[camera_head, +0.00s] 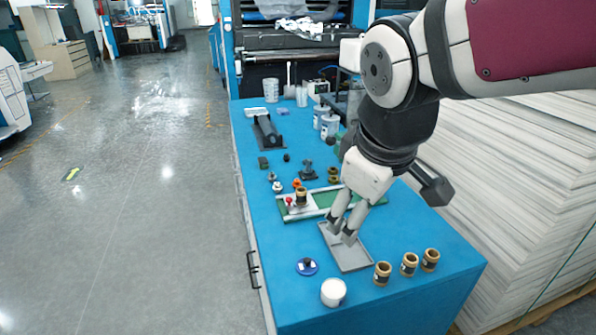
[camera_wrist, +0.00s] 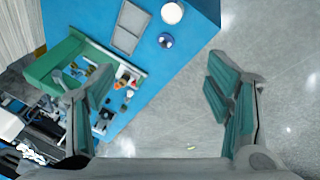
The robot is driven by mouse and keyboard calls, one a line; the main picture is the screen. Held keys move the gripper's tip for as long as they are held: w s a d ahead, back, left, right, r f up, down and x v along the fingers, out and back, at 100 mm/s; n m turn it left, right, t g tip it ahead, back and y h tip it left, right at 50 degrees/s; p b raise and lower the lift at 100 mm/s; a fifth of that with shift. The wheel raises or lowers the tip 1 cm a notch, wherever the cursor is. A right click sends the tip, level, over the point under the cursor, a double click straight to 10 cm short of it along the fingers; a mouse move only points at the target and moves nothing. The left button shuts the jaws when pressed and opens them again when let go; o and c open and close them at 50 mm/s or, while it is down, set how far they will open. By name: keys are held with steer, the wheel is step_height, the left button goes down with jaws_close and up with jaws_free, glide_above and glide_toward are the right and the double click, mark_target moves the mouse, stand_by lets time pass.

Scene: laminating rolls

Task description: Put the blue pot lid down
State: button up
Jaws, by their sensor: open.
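The lid also shows in the wrist view (camera_wrist: 165,42), next to the pot (camera_wrist: 172,12). My gripper (camera_head: 342,232) is open and empty, right of the lid in the head view, and appears above the grey tray (camera_head: 349,256). In the wrist view my open fingers (camera_wrist: 158,92) are spread wide with nothing between them.
Several brass-coloured rings (camera_head: 383,273) stand right of the tray. A green board (camera_head: 372,194) with small parts lies behind my gripper. A black roller stand (camera_head: 267,133) and white containers are farther back.

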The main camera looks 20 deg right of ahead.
steer(key=s+a+r+m+t+y, duration=0.1)
steer(key=s+m, duration=0.5)
steer(key=s, duration=0.1)
steer(key=shift+r, duration=0.25)
